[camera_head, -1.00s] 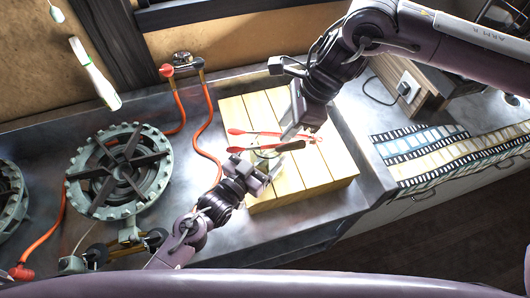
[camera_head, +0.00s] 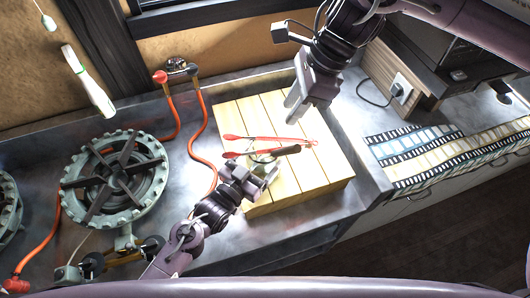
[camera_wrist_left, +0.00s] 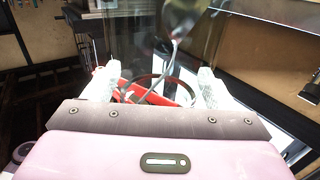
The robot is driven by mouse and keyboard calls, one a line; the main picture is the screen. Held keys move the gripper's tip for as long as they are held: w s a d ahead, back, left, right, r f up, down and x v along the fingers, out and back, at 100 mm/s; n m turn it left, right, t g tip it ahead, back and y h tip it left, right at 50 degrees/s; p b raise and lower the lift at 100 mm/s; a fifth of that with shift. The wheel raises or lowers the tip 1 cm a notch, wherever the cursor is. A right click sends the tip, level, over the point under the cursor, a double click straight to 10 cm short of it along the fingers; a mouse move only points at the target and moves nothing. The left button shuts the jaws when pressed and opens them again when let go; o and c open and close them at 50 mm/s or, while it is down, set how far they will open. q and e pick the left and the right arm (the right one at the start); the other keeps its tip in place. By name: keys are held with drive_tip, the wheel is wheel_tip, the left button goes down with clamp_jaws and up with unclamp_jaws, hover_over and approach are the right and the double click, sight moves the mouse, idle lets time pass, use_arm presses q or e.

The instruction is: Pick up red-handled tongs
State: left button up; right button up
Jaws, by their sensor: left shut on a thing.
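The red-handled tongs (camera_head: 262,138) are at the wooden slatted board, with their red arms spread and a dark part at the right. My left gripper (camera_head: 262,172) is at the near side of the tongs and shut on them. In the left wrist view, red parts (camera_wrist_left: 155,97) show between its two pale fingers, with a thin grey curved piece beside them. Whether the tongs touch the board cannot be told. My right gripper (camera_head: 297,108) hangs above the board, behind the tongs and apart from them; its jaw opening is unclear.
The wooden board (camera_head: 315,180) lies on the grey metal counter. A gas burner (camera_head: 115,178) with orange hoses (camera_head: 196,130) stands left of it. A film-strip patterned cloth (camera_head: 430,150) covers the right counter. A socket with a cable (camera_head: 398,92) is behind it.

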drive_tip(key=a+f+n+h, duration=0.15)
drive_tip(key=a+h, duration=0.25)
drive_tip(key=a, duration=0.8)
drive_tip(key=shift+m, duration=0.25)
drive_tip(key=f, duration=1.2)
drive_tip(key=shift+s, duration=0.2)
drive_tip(key=shift+a, duration=0.1)
clamp_jaws()
